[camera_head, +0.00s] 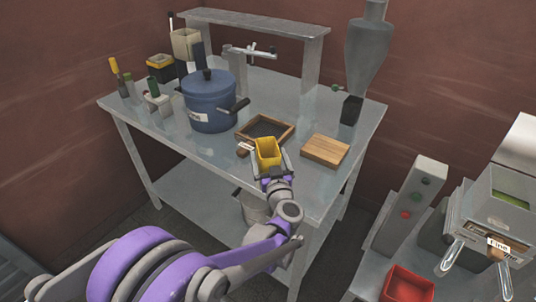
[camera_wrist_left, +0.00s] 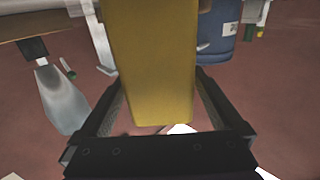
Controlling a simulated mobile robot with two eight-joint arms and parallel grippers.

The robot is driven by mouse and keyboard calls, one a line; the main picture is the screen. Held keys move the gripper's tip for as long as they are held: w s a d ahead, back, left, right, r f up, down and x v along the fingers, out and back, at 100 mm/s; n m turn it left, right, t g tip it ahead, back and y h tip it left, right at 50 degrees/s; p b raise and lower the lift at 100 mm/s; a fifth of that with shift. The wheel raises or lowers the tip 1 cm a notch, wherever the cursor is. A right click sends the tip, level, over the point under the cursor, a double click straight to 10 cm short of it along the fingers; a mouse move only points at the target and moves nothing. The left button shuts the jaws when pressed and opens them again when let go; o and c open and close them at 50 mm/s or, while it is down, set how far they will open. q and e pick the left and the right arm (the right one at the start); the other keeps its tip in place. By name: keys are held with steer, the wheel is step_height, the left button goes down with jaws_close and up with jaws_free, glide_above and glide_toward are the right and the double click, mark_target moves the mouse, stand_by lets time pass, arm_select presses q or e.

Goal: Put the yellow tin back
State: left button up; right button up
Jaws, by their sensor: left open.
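The yellow tin (camera_head: 267,149) is an open-topped square tin at the front edge of the metal table (camera_head: 200,150). I cannot tell whether it rests on the table or hangs just above it. My left gripper (camera_head: 268,167) is at the tin, its fingers on either side. In the left wrist view the tin (camera_wrist_left: 150,60) fills the middle between the open fingers, with a gap visible near the finger bases. My right gripper is not in view.
A wooden-framed tray (camera_head: 284,138) lies behind the tin, and a wooden block (camera_head: 325,151) lies to its right. A blue pot (camera_head: 208,104) stands to the left. A grey hopper (camera_head: 368,50) rises at the back right. A red bin (camera_head: 407,286) sits lower right.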

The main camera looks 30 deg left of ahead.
arm_select(q)
steer(key=v, duration=1.1)
steer(key=w+d+r+m+t+h, duration=0.1)
steer(key=d+r+m+t+h, duration=0.4)
steer(key=d+h, duration=0.4)
steer(key=s+d+f+m+g+h, duration=0.4)
steer(key=s+f+m+h, duration=0.1)
steer(key=f, duration=0.1)
steer(key=s+a+f+n+g+y, duration=0.1)
steer(key=s+a+f+g, duration=0.2)
steer(key=s+f, duration=0.3)
steer(key=s+a+f+g+y, duration=0.1)
steer(key=s+a+f+g, duration=0.2)
steer(key=s, duration=0.8)
step_height(320, 180, down, 3)
steer(key=g, duration=0.3)
steer(key=shift+n+g+b, duration=0.3)
steer(key=shift+n+b, duration=0.1)
steer(key=shift+r, duration=0.1)
